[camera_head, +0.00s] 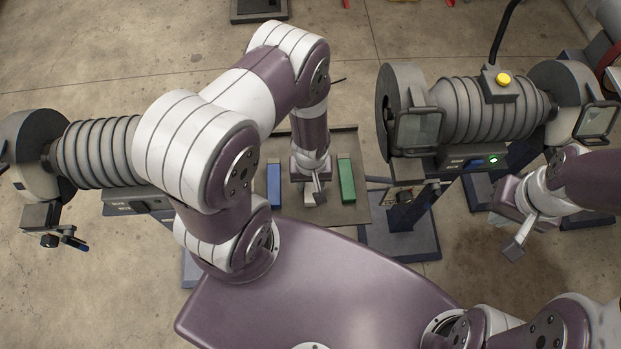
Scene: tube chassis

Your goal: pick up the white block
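My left gripper (314,192) reaches down over the dark tray (347,139), between a blue block (274,186) and a green block (347,180). Pale grey shapes show at its fingertips. I cannot tell which are fingers and whether any is the white block. The white block is not clearly visible anywhere else, and my gripper and wrist cover the middle of the tray. Whether the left fingers are open or shut does not show. My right gripper (516,243) is far to the right, above bare floor, with nothing visible in it; its finger gap is unclear.
A ribbed tube machine (482,108) with a yellow button (503,79) stands close right of the tray. Another ribbed machine (92,152) stands to the left, partly behind my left arm. Concrete floor (150,45) is open at the back.

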